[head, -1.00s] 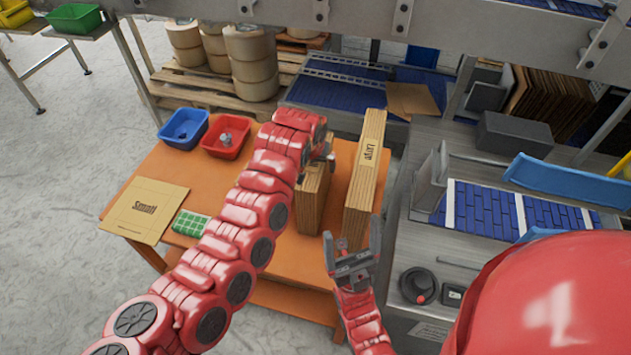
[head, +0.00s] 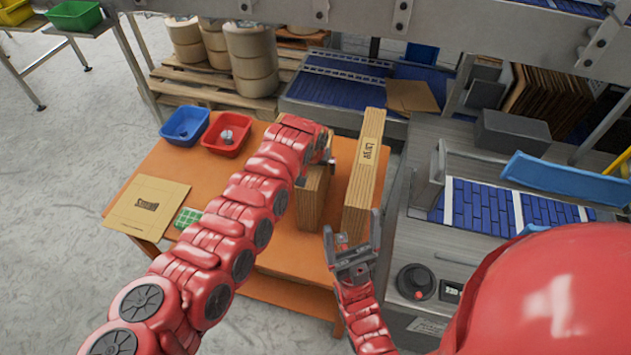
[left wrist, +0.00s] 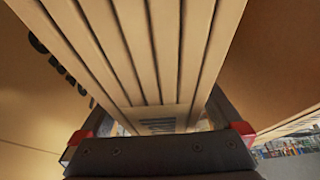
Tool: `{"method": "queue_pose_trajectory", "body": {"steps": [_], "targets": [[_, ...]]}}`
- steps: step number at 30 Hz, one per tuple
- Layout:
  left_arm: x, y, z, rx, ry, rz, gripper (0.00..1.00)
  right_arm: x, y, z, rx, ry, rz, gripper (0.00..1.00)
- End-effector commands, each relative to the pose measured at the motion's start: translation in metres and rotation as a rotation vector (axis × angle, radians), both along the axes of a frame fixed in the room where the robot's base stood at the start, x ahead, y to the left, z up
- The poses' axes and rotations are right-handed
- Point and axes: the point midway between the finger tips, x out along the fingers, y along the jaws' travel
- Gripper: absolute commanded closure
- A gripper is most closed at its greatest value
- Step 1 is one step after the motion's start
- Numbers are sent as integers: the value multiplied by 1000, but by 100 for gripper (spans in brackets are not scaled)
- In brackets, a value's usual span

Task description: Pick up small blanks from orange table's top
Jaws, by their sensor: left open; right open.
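The small blanks (head: 311,206) stand on edge as a brown cardboard bundle on the orange table (head: 250,168). In the left wrist view the bundle (left wrist: 150,50) fills the middle as several parallel sheets. My left gripper (head: 317,171) is at the bundle's top, open, with a finger on either side of it; whether the fingers touch it I cannot tell. The arm hides part of the table and gripper. My right gripper (head: 350,250) is open and empty, in front of the large blanks (head: 365,170), marked "Large", which stand to the right of the small bundle.
A flat cardboard sheet (head: 148,206) and a green grid-patterned item (head: 187,218) lie at the table's left. A blue bin (head: 185,125) and a red bin (head: 227,134) stand at the back. The grey machine (head: 475,245) borders the table on the right.

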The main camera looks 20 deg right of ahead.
Motion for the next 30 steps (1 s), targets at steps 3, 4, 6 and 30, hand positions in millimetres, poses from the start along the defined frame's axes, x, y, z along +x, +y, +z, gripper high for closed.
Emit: {"method": "queue_pose_trajectory", "body": {"steps": [3, 4, 6, 30], "targets": [[0, 0, -2, 0, 0, 0, 0, 0, 0, -3, 0, 0, 0, 12], [0, 0, -3, 0, 0, 0, 0, 0, 0, -3, 0, 0, 0, 12], [0, 0, -4, -1, -1, 0, 0, 0, 0, -4, 0, 0, 0, 12], [0, 0, -4, 0, 0, 0, 81, 0, 0, -4, 0, 0, 0, 12]]}}
